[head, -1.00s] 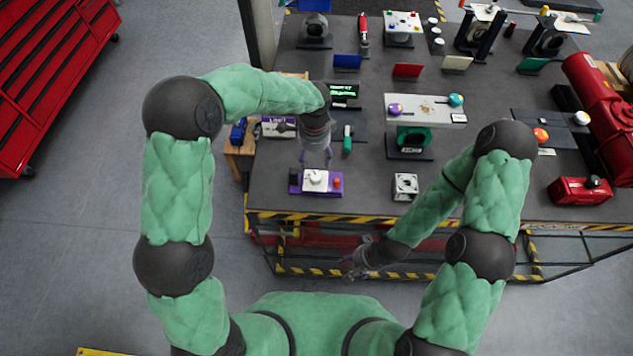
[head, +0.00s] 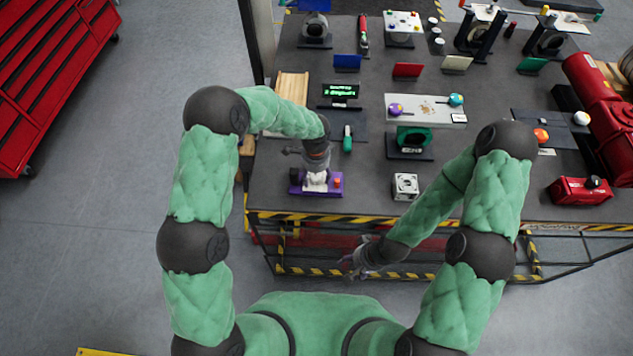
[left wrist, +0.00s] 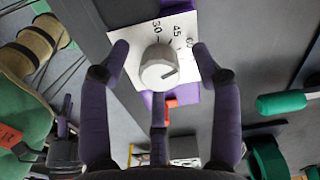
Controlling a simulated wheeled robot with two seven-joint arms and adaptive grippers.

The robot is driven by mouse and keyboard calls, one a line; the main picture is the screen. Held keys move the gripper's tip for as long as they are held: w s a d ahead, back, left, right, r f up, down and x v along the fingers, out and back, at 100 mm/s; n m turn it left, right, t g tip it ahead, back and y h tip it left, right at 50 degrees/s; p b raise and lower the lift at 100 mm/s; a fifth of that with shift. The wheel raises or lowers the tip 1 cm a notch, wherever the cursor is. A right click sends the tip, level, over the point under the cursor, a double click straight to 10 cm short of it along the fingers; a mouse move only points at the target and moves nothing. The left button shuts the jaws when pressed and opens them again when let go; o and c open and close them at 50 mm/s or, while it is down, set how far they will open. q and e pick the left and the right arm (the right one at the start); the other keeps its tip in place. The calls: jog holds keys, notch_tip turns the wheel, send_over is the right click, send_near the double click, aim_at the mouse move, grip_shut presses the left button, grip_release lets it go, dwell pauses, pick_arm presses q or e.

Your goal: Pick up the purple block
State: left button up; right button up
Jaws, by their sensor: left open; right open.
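The purple block (head: 328,191) lies near the front edge of the table, with a white dial plate and an orange-red button on top. In the left wrist view, the round white knob (left wrist: 158,67) sits on the white plate (left wrist: 180,38) marked 30, 45 and 60. A purple edge (left wrist: 148,98) shows below the plate. My left gripper (head: 315,183) is right above the block, partly hiding it. In the left wrist view its open fingers (left wrist: 160,48) stand either side of the knob; contact cannot be told. My right gripper (head: 352,272) is open and empty in front of the table.
A small white-faced box (head: 405,186) stands right of the block. A green-handled tool (head: 347,138) lies behind it, and a dark stand with a green ring (head: 412,142) is behind right. The striped table edge (head: 340,218) runs in front.

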aim_at(316, 176)
pick_arm(q)
grip_shut()
dwell(0.3)
jog(key=shift+w+r, duration=0.1)
jog(key=shift+r, duration=0.15)
notch_tip(316, 176, up, 8)
jog(key=shift+r, duration=0.25)
notch_tip(316, 176, down, 6)
jog(key=shift+f, duration=0.25)
